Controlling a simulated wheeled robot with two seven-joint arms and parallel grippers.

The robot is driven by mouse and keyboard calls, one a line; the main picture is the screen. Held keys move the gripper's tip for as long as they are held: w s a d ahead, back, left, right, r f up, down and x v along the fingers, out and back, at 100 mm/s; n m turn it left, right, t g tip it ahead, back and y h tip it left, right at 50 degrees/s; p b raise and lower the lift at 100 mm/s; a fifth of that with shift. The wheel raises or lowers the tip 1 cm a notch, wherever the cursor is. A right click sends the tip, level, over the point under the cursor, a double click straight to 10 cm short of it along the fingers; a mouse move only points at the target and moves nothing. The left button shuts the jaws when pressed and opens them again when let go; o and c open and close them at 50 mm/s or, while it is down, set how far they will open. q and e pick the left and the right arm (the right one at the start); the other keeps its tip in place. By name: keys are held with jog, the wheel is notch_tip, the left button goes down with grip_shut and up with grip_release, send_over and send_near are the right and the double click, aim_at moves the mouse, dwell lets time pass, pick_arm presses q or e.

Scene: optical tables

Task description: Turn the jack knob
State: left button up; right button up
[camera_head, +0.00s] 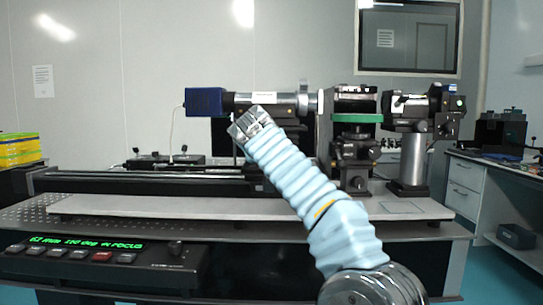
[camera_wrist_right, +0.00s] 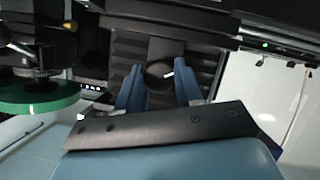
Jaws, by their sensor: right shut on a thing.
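The jack knob (camera_wrist_right: 157,74) is a dark round knob with a small white mark, set on the front of a black ridged jack (camera_wrist_right: 190,58) in the right wrist view. My right gripper (camera_wrist_right: 158,88) has its two blue fingers on either side of the knob, shut on it. In the head view my right gripper (camera_head: 245,124) is below the front of the blue-ended tube (camera_head: 205,102), and my wrist hides the knob there. My left gripper is in neither view.
A green-ringed mount (camera_head: 357,118) stands right of my arm, and its green ring (camera_wrist_right: 40,104) shows at left in the wrist view. Further right is a device on a metal post (camera_head: 412,160). A control panel (camera_head: 105,262) with green text lies at front left.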

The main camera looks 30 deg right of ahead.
jog(key=shift+f+m, duration=0.2)
jog(key=shift+m, duration=0.2)
jog(key=shift+y, duration=0.3)
jog(key=o, duration=1)
jog(key=shift+o, duration=0.2)
jog(key=shift+r, duration=0.1)
jog(key=b+v, duration=0.1)
jog(key=v, duration=1.2)
jog(key=shift+s+b, duration=0.4)
jog(key=shift+a, duration=0.1)
